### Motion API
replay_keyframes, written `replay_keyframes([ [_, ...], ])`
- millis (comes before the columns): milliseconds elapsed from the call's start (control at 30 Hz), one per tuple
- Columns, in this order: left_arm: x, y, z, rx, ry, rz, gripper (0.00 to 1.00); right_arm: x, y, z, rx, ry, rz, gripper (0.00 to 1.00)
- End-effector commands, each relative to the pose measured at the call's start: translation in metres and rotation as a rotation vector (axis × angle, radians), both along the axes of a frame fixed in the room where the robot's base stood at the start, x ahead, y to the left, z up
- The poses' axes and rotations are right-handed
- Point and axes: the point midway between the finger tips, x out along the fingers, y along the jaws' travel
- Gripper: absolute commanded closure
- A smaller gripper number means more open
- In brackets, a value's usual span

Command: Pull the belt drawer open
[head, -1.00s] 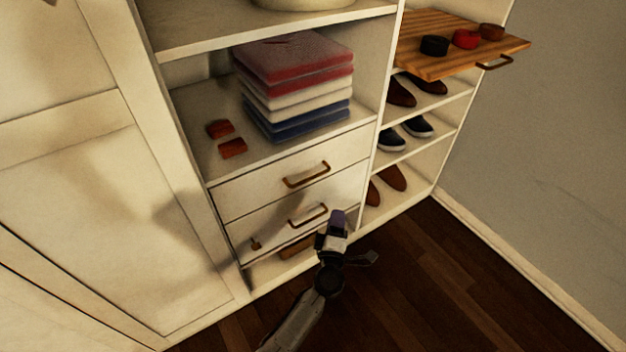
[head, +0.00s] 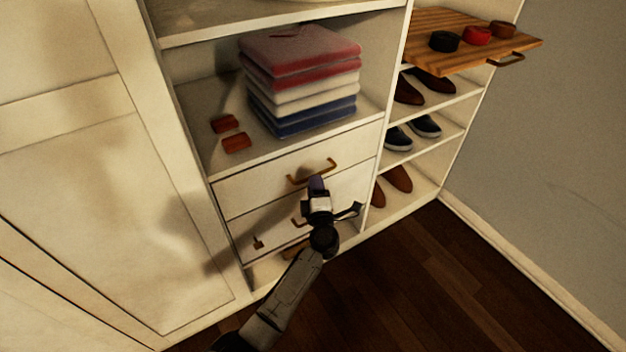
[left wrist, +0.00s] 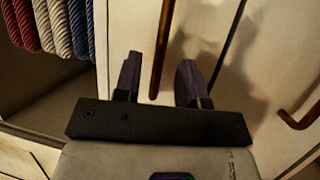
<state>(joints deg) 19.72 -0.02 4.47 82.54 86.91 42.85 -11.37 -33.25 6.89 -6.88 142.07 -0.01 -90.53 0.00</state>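Two closed white drawers sit under the shelf of folded shirts, an upper drawer (head: 255,188) and a lower drawer (head: 275,222). No label tells which one holds belts. The upper drawer's bronze bar handle (head: 312,172) shows just above my left gripper (head: 317,186). In the left wrist view, the fingers of the left gripper (left wrist: 158,80) are open, and the upper handle (left wrist: 162,45) reaches between them, nearer the left finger. I cannot tell whether they touch. The lower handle (left wrist: 297,115) shows at the right there, and is partly hidden by my arm in the head view. My right gripper is out of view.
Folded shirts (head: 300,80) and small red-brown boxes (head: 236,142) lie on the shelf above. A wooden pull-out tray (head: 440,58) with rolled belts (head: 477,36) juts out at upper right, above shoe shelves (head: 440,103). Dark floor (head: 430,270) is clear.

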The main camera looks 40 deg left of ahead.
Motion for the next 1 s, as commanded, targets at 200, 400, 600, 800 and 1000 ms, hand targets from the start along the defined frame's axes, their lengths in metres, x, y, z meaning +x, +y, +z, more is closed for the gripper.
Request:
replay_keyframes([
  [200,0.017,0.020,0.003,0.000,-0.002,0.002,0.62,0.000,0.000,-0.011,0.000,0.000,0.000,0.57],
  [400,0.024,0.027,0.006,-0.001,-0.001,0.001,0.62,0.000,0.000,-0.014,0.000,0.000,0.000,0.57],
  [600,0.025,0.029,0.007,-0.001,0.000,0.000,0.62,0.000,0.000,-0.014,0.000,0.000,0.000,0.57],
  [800,0.025,0.028,0.007,-0.001,-0.001,0.001,0.68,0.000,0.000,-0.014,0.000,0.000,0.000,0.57],
  [1000,0.025,0.028,0.007,-0.001,-0.001,0.001,0.87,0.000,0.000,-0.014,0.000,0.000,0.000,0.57],
])
